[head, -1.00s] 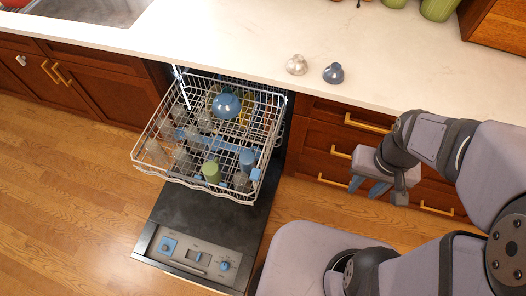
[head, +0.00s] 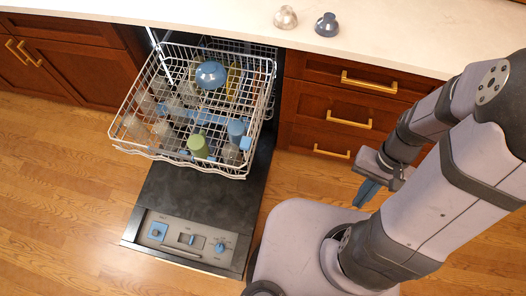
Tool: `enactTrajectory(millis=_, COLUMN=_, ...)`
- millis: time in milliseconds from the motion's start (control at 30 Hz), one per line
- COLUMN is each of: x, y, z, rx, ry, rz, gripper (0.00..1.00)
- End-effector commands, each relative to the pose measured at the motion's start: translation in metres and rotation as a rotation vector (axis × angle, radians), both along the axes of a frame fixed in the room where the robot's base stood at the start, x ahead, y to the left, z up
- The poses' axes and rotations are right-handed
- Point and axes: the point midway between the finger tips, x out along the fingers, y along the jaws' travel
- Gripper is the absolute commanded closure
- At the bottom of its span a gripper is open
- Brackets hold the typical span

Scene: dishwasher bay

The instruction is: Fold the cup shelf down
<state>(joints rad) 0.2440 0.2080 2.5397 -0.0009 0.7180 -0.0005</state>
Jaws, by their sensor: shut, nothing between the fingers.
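The dishwasher's upper rack (head: 128,146) is pulled out above the open door (head: 190,195). Blue plastic parts show inside it: a strip (head: 192,113) across the middle and a small piece (head: 246,143) at the right side. I cannot tell which of these is the cup shelf, or whether it is up or down. My gripper (head: 366,192) is right of the rack, in front of the drawers, pointing down.
In the rack are a blue bowl (head: 211,74), a green cup (head: 198,146), a blue cup (head: 237,130) and several clear glasses. Floor left of the door is clear.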

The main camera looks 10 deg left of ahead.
Motion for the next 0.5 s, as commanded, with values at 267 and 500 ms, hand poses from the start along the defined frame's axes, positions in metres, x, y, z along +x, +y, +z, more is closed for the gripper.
enactTrajectory(millis=267, x=-0.033, y=0.007, z=-0.102, rx=0.097, ry=0.211, rz=-0.223, gripper=1.00)
enactTrajectory(millis=500, x=-0.049, y=0.042, z=-0.157, rx=0.257, ry=0.407, rz=-0.455, gripper=1.00)
